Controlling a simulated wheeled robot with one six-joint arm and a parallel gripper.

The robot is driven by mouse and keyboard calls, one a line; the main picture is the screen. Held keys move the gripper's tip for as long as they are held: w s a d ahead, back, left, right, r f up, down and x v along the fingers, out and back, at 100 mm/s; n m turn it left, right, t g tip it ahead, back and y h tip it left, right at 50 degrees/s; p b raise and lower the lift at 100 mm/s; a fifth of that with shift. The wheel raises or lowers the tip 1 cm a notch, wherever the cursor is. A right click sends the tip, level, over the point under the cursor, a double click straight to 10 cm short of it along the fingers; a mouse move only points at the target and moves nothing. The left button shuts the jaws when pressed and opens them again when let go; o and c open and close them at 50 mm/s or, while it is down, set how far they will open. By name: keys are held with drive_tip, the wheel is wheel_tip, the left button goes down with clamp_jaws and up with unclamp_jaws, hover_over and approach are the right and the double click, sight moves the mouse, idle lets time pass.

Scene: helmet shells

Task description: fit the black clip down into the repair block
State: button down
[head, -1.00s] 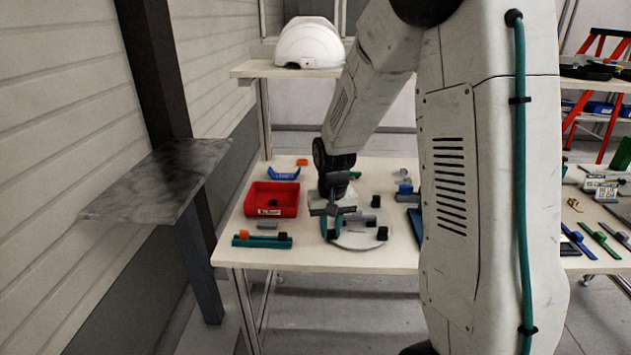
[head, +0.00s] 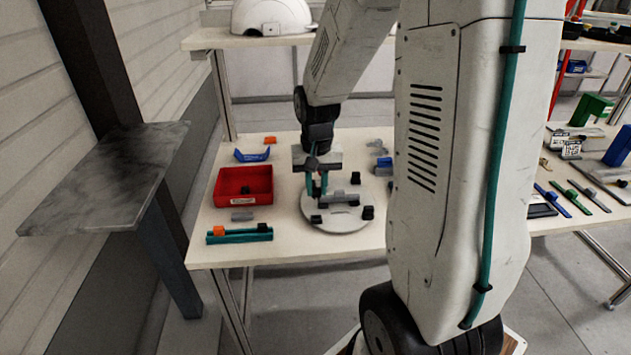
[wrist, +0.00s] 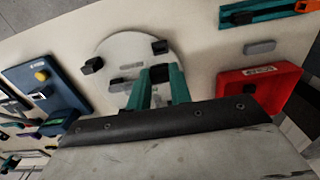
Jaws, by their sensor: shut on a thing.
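My gripper (wrist: 160,88) has two teal fingers, shut on a small black clip (wrist: 160,73) in the wrist view. In the head view my gripper (head: 317,192) hangs over the left part of a round pale plate (head: 340,223). A grey block (head: 345,197), apparently the repair block, lies on this plate just right of the fingertips. It also shows in the wrist view (wrist: 121,85), left of the fingers and partly hidden by one. The clip appears above the plate; its exact height over the block cannot be told.
Other black pieces (head: 367,212) sit at the plate's edge. Left of the plate stand a red bin (head: 243,186), a loose grey bar (head: 242,216) and a teal rail (head: 239,235) with orange and black clips.

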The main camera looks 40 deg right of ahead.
sight(316, 197)
drive_tip(key=shift+f, duration=2.5)
drive_tip(key=shift+f, duration=1.15)
drive_tip(key=c, duration=1.2)
unclamp_jaws()
drive_tip(key=shift+r, duration=0.1)
wheel_tip(316, 197, up, 8)
drive_tip(key=shift+f, duration=0.2)
